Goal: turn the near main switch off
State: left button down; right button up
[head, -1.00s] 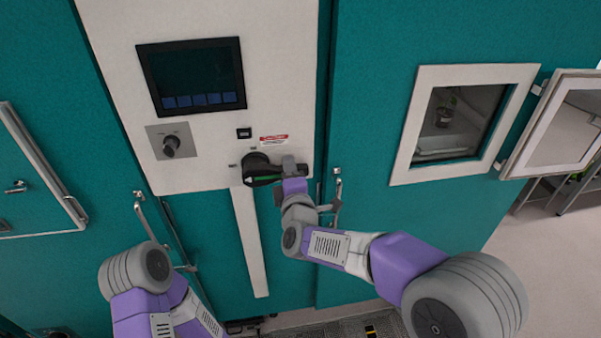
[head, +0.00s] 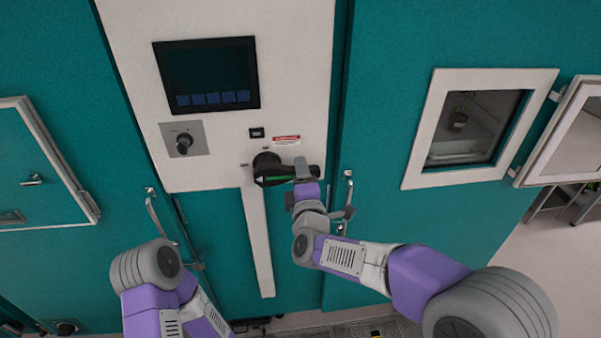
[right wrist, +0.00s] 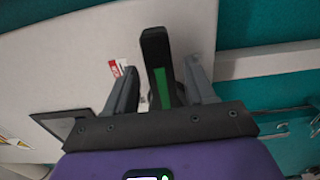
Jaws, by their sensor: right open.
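The near main switch (head: 267,165) is a black rotary handle with a green stripe, low on the white panel. Its handle lies about level and points right in the head view. My right gripper (head: 302,170) is at the handle's right end. In the right wrist view the handle (right wrist: 157,65) stands between the two grey fingers of my right gripper (right wrist: 163,85). The fingers are open, with a visible gap on the left side; contact on the right side cannot be told. My left arm shows at the lower left, but its gripper is out of view.
Above the switch, the white panel carries a dark screen (head: 206,75) and a small knob (head: 184,143) on a grey plate. A red-and-white label (head: 286,140) sits just above the handle. To the right are a chamber window (head: 475,128) and its open small door (head: 565,135).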

jog(key=s+d, duration=0.1)
jog(key=s, duration=0.5)
jog(key=shift+b, duration=0.4)
